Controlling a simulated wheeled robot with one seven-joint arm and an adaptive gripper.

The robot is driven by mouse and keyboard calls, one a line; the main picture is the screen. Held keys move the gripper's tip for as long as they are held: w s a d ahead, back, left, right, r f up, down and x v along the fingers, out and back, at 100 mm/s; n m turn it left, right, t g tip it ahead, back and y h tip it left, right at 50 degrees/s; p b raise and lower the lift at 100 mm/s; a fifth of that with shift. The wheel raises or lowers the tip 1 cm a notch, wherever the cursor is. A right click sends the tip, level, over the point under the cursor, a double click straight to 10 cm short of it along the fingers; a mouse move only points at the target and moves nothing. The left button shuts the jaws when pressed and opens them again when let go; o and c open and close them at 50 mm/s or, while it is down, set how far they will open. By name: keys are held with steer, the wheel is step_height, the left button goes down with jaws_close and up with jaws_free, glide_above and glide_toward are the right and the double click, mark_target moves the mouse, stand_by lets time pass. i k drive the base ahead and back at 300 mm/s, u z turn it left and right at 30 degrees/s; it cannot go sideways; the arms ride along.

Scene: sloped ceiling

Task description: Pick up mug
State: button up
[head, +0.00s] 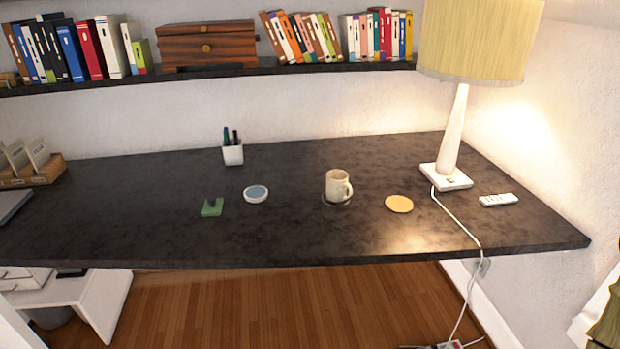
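A cream-coloured mug (337,186) stands upright on the dark desk (290,235), right of the desk's middle. Its handle points to the right and toward me. A thin dark round rim (327,203) shows under the mug, perhaps a coaster or saucer. My gripper is not visible in the head view.
A yellow disc (399,204), a lamp (453,140) with a hanging cord and a white remote (498,200) lie right of the mug. A blue-topped dish (256,194), green holder (212,208) and pen cup (232,153) stand left. A bookshelf (290,69) hangs above.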

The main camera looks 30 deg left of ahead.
mark_target(337, 184)
steer(key=u, duration=0.65)
steer(key=i, duration=0.75)
steer(key=u, duration=0.65)
